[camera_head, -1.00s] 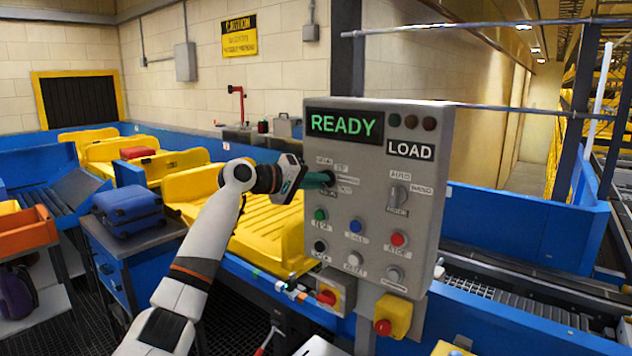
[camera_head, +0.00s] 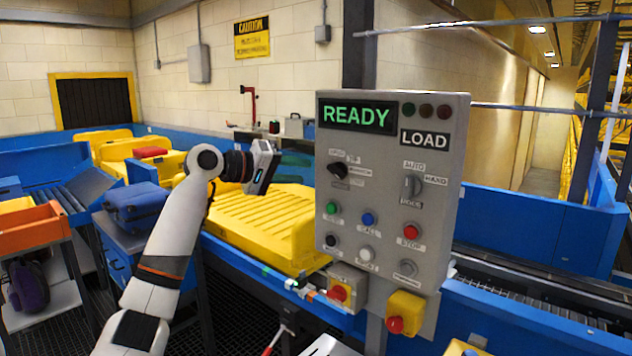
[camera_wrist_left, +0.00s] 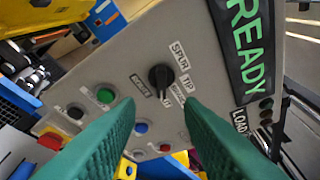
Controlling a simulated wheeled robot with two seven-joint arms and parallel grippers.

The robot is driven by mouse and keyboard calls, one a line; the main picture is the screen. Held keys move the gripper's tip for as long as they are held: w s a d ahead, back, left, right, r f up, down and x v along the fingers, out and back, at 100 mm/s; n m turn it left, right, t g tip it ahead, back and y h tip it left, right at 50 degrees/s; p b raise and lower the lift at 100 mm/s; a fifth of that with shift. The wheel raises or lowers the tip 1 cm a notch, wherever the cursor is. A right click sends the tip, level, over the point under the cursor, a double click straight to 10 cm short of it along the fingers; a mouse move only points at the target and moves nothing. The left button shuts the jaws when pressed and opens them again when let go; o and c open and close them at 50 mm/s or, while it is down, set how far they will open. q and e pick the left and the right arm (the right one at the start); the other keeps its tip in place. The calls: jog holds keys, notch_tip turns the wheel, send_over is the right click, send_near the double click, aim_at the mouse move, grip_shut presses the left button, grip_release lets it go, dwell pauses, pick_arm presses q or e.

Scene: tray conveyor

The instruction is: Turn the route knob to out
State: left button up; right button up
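The route knob (camera_head: 338,170) is a black rotary knob at the upper left of the grey control panel (camera_head: 455,210). Small white labels surround it. In the left wrist view the knob (camera_wrist_left: 161,77) sits between the fingertips and ahead of them, with labels reading SPUR and TIP beside it. Its bar points toward the lower label there, too small to read surely. My left gripper (camera_head: 297,165) has green fingers and is left of the panel, apart from the knob. In the wrist view its fingers (camera_wrist_left: 155,110) are spread with nothing between them. My right gripper is out of view.
The panel display (camera_head: 357,116) reads READY, with a LOAD plate (camera_head: 424,138) beside it. A mode switch (camera_head: 412,186) and several push buttons share the panel. Red-knobbed boxes (camera_head: 405,313) are mounted low. Yellow trays (camera_head: 255,225) stand behind my left arm.

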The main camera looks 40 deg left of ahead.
pick_arm(q)
jog(key=shift+b+v, duration=0.35)
jog(key=shift+v, duration=1.25)
